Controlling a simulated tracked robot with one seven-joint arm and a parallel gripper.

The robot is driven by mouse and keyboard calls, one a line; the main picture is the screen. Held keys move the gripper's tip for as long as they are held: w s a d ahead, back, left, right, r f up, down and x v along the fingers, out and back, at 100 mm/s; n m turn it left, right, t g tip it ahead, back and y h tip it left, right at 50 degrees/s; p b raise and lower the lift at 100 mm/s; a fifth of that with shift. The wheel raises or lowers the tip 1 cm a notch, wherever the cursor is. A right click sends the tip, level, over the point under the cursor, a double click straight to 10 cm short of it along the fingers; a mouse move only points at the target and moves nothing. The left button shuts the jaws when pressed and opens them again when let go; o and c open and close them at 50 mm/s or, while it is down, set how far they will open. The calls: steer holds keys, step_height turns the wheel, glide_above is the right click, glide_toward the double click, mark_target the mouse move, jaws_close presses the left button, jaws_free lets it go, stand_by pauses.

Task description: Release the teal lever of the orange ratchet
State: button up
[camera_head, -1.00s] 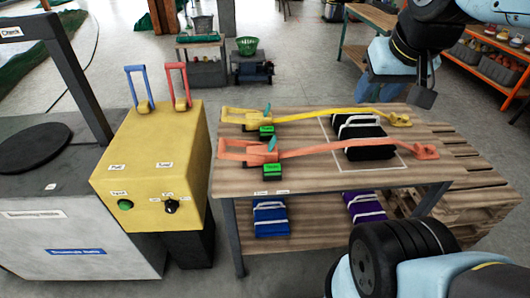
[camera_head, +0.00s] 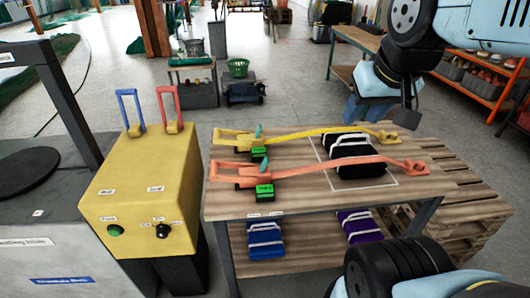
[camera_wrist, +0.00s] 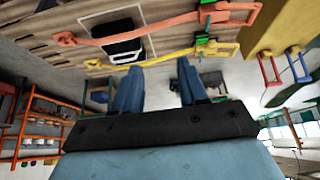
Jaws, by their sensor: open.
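The orange ratchet (camera_head: 228,173) lies on the wooden table (camera_head: 218,210), at the left end of an orange strap (camera_head: 335,163). Its teal lever (camera_head: 263,163) stands up near a green block (camera_head: 265,192). The ratchet also shows at the top of the tilted wrist view (camera_wrist: 233,12). My gripper (camera_wrist: 158,66) is open and empty, with its two blue fingers apart. In the head view it hangs beyond the table's back right side (camera_head: 381,112), well away from the orange ratchet.
A yellow ratchet (camera_head: 232,137) with its own teal lever lies behind the orange one. Both straps cross a black bundle (camera_head: 350,155). A yellow control box (camera_head: 140,195) with blue and red levers stands left of the table. Pallets (camera_head: 470,215) are at right.

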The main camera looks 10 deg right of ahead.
steer(key=shift+w, duration=0.1)
steer(key=c, duration=0.3)
steer(key=shift+w+a+f+m+g, duration=0.15)
steer(key=shift+w+f+m+g, duration=0.15)
steer(key=shift+w+f+g, duration=0.15)
steer(key=c, duration=0.3)
steer(key=w+f+m+g+y, duration=0.2)
steer(key=w+f, duration=0.1)
steer(key=w, duration=0.1)
steer(key=w+a+f+m+g+y, duration=0.1)
steer(key=w+f+m+g+y, duration=0.1)
steer(key=w+f+m, duration=0.1)
steer(key=w+f+m+g+y, duration=0.2)
steer(key=w+f+m, duration=0.1)
steer(key=w+f, duration=0.2)
steer(key=shift+a+f, duration=0.15)
steer(key=shift+a, duration=0.05)
jaws_close()
steer(key=w+d+f+m+t+y, duration=0.1)
steer(key=w+d+f+m+y, duration=0.2)
steer(key=w+f+m+y, duration=0.4)
steer(key=w+f+m, duration=0.2)
steer(key=w+f, duration=0.1)
steer(key=f, duration=0.3)
steer(key=shift+d+f, duration=0.35)
steer(key=shift+f, duration=0.05)
